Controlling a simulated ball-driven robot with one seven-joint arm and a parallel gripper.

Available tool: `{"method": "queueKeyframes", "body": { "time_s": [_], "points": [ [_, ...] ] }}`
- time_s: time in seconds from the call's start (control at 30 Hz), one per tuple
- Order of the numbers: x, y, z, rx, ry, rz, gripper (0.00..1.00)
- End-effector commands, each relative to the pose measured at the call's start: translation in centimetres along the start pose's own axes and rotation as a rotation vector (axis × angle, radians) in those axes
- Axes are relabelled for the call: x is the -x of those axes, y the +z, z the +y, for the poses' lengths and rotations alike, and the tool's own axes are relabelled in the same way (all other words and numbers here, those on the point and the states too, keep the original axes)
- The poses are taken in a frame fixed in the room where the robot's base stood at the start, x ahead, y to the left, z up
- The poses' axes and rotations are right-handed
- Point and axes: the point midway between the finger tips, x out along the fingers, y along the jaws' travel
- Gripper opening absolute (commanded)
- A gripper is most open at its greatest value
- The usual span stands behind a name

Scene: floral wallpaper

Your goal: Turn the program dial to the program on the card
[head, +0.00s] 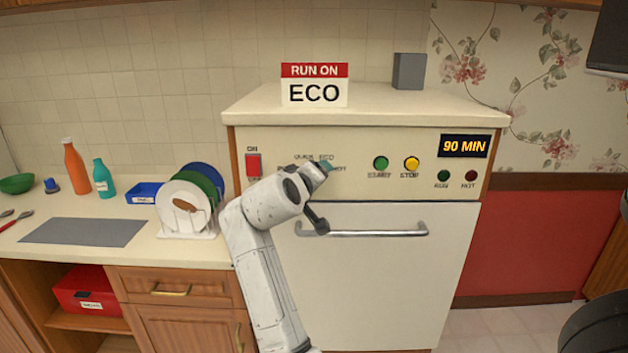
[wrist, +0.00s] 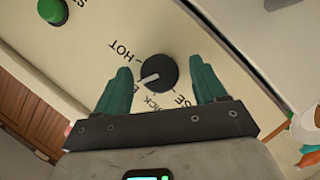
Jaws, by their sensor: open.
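The card (head: 314,92) stands on top of the machine and reads "RUN ON ECO". The program dial (wrist: 158,72) is black and round with a white pointer line. In the wrist view the line points down-left, towards a label starting with E that one finger partly covers. HOT is readable above it; the QUICK label below is partly hidden. My gripper (wrist: 160,66) is open, its green fingers on either side of the dial with gaps visible. In the head view my gripper (head: 322,168) and arm hide the dial.
Right of the dial are the green start button (head: 381,163), yellow stop button (head: 411,163), "90 MIN" display (head: 464,146) and two dark lamps. A red switch (head: 253,165) is to the left. The door handle (head: 370,233) sticks out below, close to my arm.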

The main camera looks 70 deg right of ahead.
Motion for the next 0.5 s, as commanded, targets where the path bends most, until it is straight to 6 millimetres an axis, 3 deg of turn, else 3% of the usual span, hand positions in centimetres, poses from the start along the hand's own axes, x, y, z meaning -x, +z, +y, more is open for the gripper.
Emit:
{"method": "queueKeyframes", "body": {
  "time_s": [0.17,0.5],
  "points": [
    [1.0,-0.1,-0.1,-0.001,0.0,0.004,0.71],
    [7.2,-0.1,-0.2,-0.002,-0.001,0.005,0.71]
  ]
}}
